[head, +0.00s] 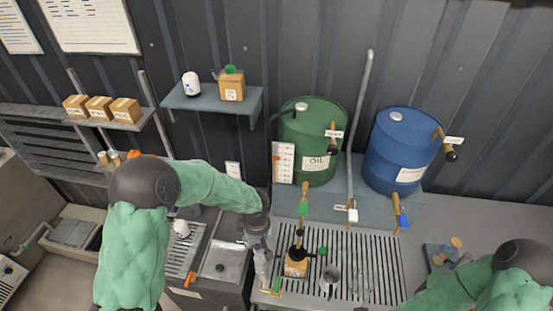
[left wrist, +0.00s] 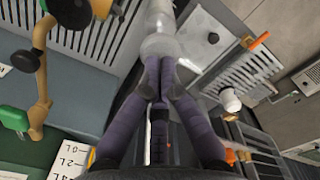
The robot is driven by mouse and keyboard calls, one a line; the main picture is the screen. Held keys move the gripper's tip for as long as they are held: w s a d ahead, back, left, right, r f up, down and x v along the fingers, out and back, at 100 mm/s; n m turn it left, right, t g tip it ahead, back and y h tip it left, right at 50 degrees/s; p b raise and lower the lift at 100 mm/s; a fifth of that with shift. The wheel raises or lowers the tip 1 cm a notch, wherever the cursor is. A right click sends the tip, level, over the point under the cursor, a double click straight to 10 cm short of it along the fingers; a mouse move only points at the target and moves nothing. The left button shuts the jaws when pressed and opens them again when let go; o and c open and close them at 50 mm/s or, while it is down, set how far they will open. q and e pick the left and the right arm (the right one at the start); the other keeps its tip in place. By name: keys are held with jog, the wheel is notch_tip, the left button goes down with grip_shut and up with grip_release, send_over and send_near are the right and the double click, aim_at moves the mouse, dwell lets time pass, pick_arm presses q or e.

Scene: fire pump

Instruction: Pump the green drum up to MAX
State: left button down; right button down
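The green drum (head: 314,130), labelled OIL, stands on the back ledge with a brass tap at its front. A white level card (head: 284,163) with an orange marker stands at its left; its scale also shows in the left wrist view (left wrist: 72,160). My left gripper (head: 263,270) is over the left edge of the slatted bench, below and left of the drum. In the left wrist view its fingers (left wrist: 158,92) come close together at a pale rounded thing (left wrist: 160,46). Whether they grip it is unclear. My right gripper is out of view.
A blue drum (head: 400,150) stands right of the green one. A brass pump-like fitting (head: 296,265) and a metal cup (head: 329,278) stand on the slatted bench (head: 375,262). A shelf (head: 212,101) holds a white container and a box. The bench's right part is fairly clear.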

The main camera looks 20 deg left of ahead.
aim_at(260, 252)
pick_arm(q)
jog(key=shift+s+f, duration=0.1)
jog(key=shift+f, duration=2.95)
jog(key=shift+r, duration=0.1)
jog(key=shift+r+p, duration=1.45)
jog(key=shift+r, duration=2)
jog(key=shift+f, duration=0.2)
jog(key=shift+f, duration=3.35)
jog(key=shift+r, duration=0.15)
jog(key=shift+r+p, duration=1.4)
jog(key=shift+r, duration=1.95)
